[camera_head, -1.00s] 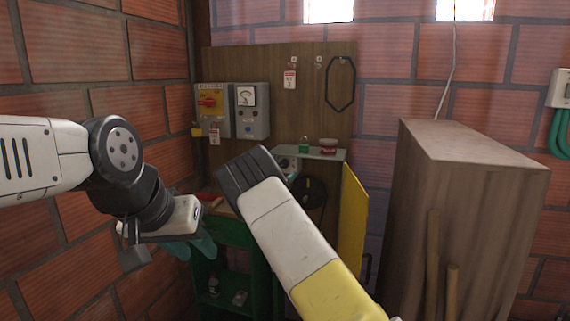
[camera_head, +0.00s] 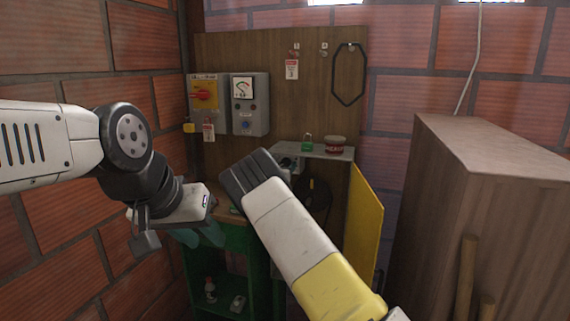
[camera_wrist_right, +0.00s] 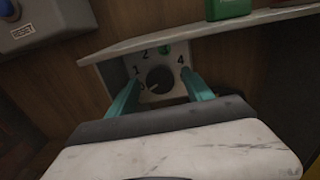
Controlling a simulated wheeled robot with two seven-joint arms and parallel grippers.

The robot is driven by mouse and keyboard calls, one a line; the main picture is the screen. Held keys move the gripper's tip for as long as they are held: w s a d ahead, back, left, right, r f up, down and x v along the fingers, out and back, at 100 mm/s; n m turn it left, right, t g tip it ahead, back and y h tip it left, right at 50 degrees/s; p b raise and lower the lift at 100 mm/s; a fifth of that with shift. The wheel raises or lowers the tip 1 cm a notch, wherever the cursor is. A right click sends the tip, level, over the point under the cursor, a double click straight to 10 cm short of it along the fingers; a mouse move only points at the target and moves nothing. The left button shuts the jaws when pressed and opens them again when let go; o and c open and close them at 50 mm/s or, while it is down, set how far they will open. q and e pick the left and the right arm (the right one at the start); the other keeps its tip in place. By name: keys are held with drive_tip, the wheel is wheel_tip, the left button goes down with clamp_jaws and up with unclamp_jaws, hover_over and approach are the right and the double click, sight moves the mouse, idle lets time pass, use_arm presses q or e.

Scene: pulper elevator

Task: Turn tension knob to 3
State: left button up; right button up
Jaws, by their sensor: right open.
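The tension knob (camera_wrist_right: 159,78) is a round black knob on a pale plate marked 0, 1, 2 and 4, with a green mark between 2 and 4. Its light pointer mark seems to face the lower left, near 0. My right gripper (camera_wrist_right: 160,84) is open, its teal fingers either side of the knob; contact cannot be told. In the head view the knob's box (camera_head: 289,160) shows under the shelf, and my right wrist hides its fingers. My left gripper (camera_head: 200,234) hangs at the left, away from the knob; its opening is unclear.
A metal shelf (camera_head: 325,152) above the knob bears a green padlock (camera_head: 307,142) and a red-and-white tin (camera_head: 336,145). A yellow panel (camera_head: 363,225) stands right of it. Switch boxes (camera_head: 248,104) hang on the wooden board. A wooden cabinet (camera_head: 500,150) stands at right.

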drive_tip(key=shift+w, duration=0.15)
clamp_jaws()
